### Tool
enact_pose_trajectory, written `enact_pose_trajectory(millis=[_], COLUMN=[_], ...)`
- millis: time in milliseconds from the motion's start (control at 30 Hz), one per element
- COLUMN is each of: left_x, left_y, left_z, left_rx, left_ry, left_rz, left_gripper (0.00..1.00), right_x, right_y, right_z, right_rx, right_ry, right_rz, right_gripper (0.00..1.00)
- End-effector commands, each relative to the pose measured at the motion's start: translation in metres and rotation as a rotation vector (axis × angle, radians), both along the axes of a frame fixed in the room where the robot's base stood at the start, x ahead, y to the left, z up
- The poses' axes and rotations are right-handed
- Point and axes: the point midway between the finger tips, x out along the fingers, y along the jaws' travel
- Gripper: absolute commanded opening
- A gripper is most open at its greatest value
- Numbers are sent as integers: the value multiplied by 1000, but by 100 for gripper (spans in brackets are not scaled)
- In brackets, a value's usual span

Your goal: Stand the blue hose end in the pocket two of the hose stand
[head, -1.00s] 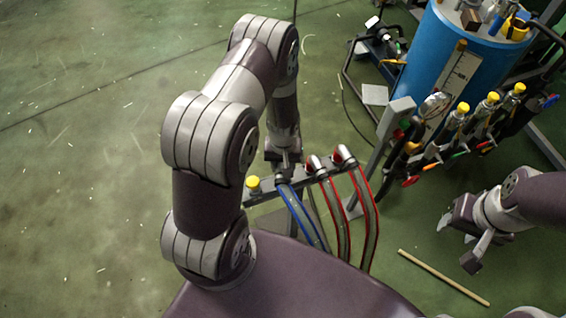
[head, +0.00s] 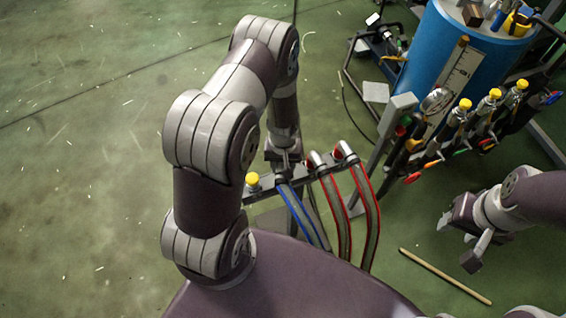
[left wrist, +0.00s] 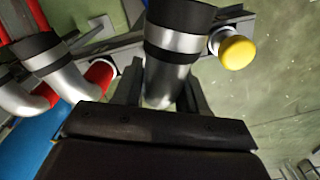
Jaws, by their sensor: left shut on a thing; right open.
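My left gripper (head: 287,162) is at the hose stand, and its jaws also show in the left wrist view (left wrist: 163,88). It is shut on the silver, black-collared blue hose end (left wrist: 168,75). The blue-striped hose (head: 302,215) hangs down from it. The hose stand (head: 262,192) is a dark rail, also visible in the left wrist view (left wrist: 125,45). The held end is at the rail, between a yellow cap (head: 252,180) and two red hose ends (head: 330,158). I cannot tell whether it sits in a pocket. My right gripper (head: 458,240) is open and empty, away to the right.
A blue drum (head: 440,50) with tools on top stands at the back right. A manifold with yellow-capped valves (head: 460,112) is before it. A wooden stick (head: 445,276) lies on the floor at right. The green floor at left is clear.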

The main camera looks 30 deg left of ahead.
Motion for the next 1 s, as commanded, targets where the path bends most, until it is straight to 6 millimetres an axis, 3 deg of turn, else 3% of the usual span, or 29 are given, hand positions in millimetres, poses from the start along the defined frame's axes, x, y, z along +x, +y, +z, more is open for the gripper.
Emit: enact_pose_trajectory(millis=[967,1000], left_x=[0,0], left_y=[0,0], left_z=[-25,-24], left_rx=[0,0], left_ry=[0,-1], left_rz=[0,0], left_gripper=[0,55], right_x=[0,0], right_y=[0,0], right_z=[-19,-17], right_rx=[0,0], right_ry=[0,0], right_rz=[0,0], right_gripper=[49,49])
